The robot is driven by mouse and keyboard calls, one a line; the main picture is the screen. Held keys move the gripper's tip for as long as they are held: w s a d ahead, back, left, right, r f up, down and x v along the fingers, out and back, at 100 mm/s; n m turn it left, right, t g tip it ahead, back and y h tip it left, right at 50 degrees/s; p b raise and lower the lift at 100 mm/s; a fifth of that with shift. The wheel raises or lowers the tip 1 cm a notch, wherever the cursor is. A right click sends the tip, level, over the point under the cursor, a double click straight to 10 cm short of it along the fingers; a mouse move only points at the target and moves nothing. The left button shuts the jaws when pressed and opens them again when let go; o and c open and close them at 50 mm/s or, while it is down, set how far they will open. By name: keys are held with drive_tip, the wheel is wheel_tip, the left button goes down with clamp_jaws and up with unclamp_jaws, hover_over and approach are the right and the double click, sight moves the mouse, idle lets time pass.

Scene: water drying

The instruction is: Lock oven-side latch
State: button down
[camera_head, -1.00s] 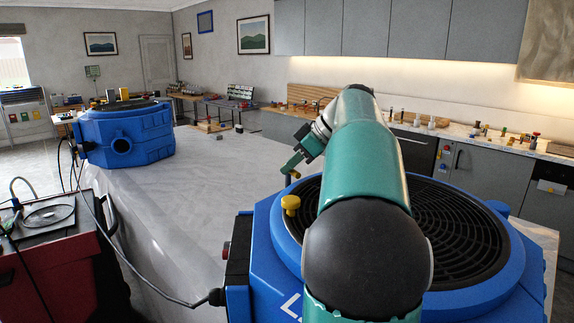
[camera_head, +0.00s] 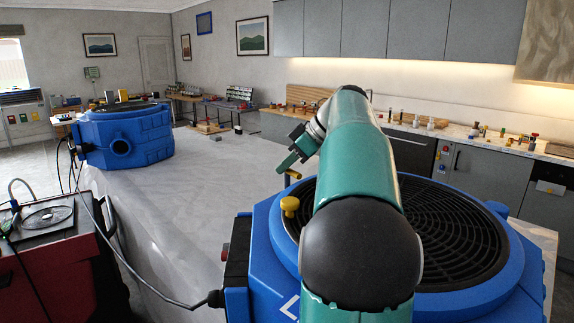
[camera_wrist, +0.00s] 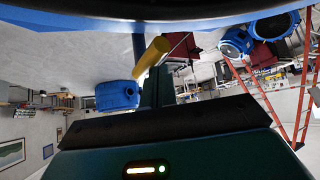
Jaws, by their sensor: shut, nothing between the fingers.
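The near blue machine (camera_head: 262,245) has a round black grille on top. A yellow knob (camera_head: 290,204) stands on its left rim. A second yellow handle (camera_head: 293,174) shows farther back at the rim, just below my gripper (camera_head: 286,164). Which of the two is the oven-side latch I cannot tell. In the wrist view a yellow cylindrical handle (camera_wrist: 151,58) lies tilted beside the tips of my green fingers (camera_wrist: 154,84). My gripper is shut and empty. Whether a finger touches the handle is not clear. My arm hides part of the grille.
Another blue machine (camera_head: 125,138) stands at the far left of the pale tabletop (camera_head: 215,185). A red cabinet (camera_head: 50,265) with a cable is at the lower left. Counters with small items run along the right wall. The middle tabletop is clear.

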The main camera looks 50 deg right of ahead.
drive_tip(key=v, duration=1.2)
drive_tip(key=shift+a, duration=0.1)
